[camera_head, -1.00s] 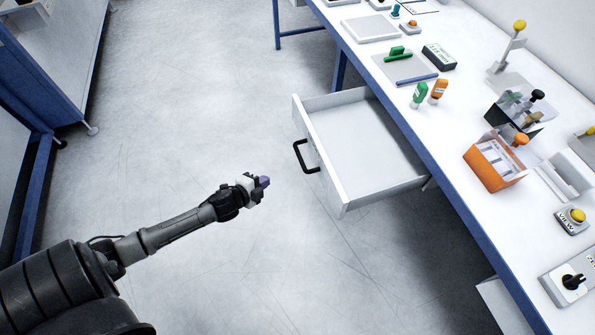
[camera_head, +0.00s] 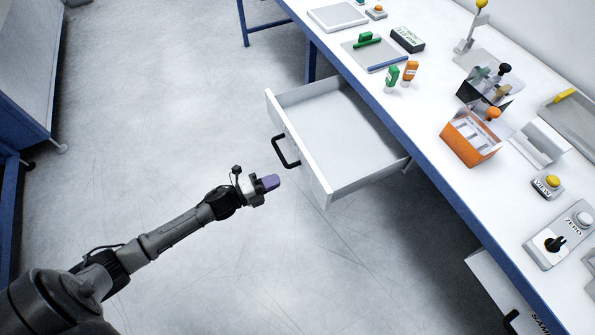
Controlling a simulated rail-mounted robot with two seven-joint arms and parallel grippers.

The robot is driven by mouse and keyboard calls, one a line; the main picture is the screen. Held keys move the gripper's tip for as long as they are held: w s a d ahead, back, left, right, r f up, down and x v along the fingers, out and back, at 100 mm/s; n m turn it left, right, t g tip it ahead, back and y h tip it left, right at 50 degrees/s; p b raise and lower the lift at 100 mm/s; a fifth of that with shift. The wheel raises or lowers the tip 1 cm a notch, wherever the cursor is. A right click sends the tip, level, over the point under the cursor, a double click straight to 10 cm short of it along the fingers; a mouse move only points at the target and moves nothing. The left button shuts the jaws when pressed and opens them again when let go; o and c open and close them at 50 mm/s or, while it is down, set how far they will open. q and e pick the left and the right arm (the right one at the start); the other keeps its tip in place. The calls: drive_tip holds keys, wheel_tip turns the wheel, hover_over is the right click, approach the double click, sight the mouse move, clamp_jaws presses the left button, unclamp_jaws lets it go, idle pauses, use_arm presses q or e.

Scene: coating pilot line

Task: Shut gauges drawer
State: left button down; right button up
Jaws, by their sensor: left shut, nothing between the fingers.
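The open drawer (camera_head: 345,135) sticks out of the blue-edged white bench and looks empty inside. Its white front panel (camera_head: 300,156) faces left and carries a black bar handle (camera_head: 284,152). My left gripper (camera_head: 272,182), with purple fingertips, is shut and empty. In the picture it sits just below and left of the handle, with a small gap between them. My right gripper is not in view.
The bench top (camera_head: 430,105) holds an orange box (camera_head: 470,138), a black holder (camera_head: 483,92), green and orange bottles (camera_head: 409,73) and a control box (camera_head: 560,240). Another drawer (camera_head: 505,290) shows at lower right. The floor left of the drawer is clear.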

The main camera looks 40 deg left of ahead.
sight(305, 168)
use_arm(q)
drive_tip(key=b+x, duration=0.1)
drive_tip(key=x, duration=0.7)
drive_tip(key=shift+w, duration=0.1)
drive_tip(key=shift+w, duration=0.15)
